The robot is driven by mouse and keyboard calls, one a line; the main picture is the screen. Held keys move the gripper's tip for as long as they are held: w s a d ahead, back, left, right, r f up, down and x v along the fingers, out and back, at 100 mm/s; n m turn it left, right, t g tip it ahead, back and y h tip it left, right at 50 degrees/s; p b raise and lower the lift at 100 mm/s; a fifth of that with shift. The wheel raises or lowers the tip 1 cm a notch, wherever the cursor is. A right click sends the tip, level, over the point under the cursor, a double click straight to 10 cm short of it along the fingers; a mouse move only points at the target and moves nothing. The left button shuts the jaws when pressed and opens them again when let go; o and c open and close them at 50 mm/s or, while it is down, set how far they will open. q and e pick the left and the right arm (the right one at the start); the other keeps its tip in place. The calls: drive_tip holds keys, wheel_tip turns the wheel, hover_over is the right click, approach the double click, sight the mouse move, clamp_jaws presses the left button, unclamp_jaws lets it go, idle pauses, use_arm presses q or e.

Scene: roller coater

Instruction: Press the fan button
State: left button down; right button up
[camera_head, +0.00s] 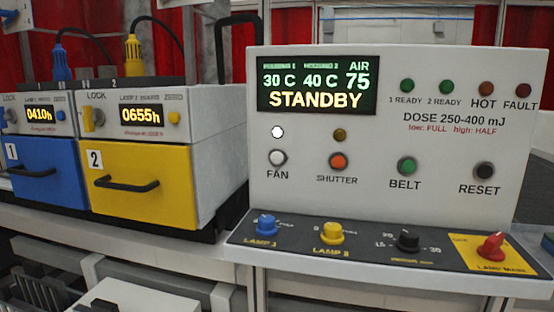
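The fan button (278,158) is a round white button on the left of the light grey control panel (385,220), with the label FAN under it. A small round lamp (277,132) right above it shows bright white. The display (318,86) at the panel's upper left reads 30 C, 40 C, AIR 75 and STANDBY. Neither of my grippers shows in the head view, and nothing covers the fan button.
An orange shutter button (338,161), green belt button (406,167) and black reset button (484,171) share the row. Below, a sloped ledge carries blue, yellow, black and red knobs (491,246). Blue (48,176) and yellow (140,203) drawers stand left.

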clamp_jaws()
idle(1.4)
